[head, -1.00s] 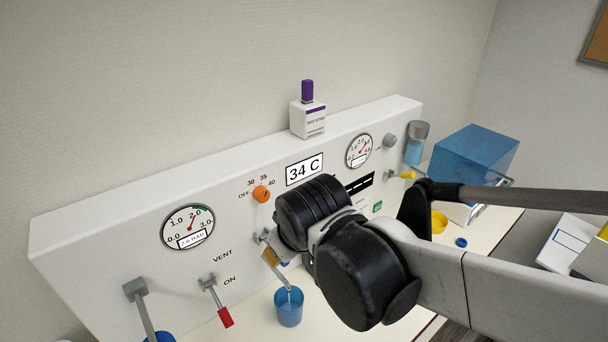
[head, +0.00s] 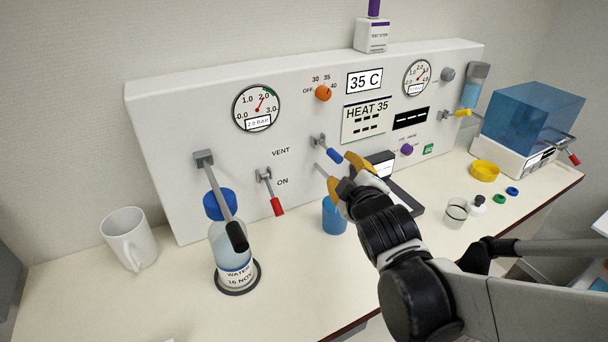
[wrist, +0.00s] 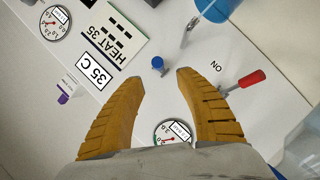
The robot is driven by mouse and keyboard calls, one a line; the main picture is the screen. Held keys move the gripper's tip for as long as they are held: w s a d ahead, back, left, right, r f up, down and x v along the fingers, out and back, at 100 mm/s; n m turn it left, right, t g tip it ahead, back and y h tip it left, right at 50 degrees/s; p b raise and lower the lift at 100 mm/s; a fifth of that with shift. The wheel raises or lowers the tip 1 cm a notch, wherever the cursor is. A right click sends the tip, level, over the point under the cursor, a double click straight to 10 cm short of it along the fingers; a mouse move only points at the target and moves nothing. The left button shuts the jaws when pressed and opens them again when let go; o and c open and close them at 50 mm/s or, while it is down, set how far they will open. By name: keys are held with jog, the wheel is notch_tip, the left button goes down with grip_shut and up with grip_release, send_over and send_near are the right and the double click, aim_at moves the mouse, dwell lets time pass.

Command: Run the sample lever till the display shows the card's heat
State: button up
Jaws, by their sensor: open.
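The display (head: 365,82) on the white panel reads 35 C. The card (head: 352,133) below it reads HEAT 35. A blue-handled lever (head: 334,156) sticks out of the panel under the card, beside a thin metal spout. A blue cup (head: 333,222) stands below, partly hidden by my arm. My gripper (head: 344,172) is open, with yellow fingers close to the blue handle. In the wrist view the blue handle (wrist: 157,63) shows just beyond the gap between the open fingertips (wrist: 161,82), apparently not held.
A red-handled lever (head: 275,204) by ON and a long black-handled lever (head: 228,212) over the water bottle (head: 232,252) are to the left. An orange knob (head: 323,93) sits left of the display. A white mug (head: 127,242) stands far left, a yellow ring (head: 485,171) right.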

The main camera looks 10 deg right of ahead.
aim_at(336, 159)
jog(key=shift+t, duration=0.3)
jog(key=b+x, duration=0.4)
jog(key=x, duration=0.6)
jog(key=shift+w+f, duration=0.15)
jog(key=shift+w, duration=0.2)
jog(key=shift+s, duration=0.1)
grip_shut()
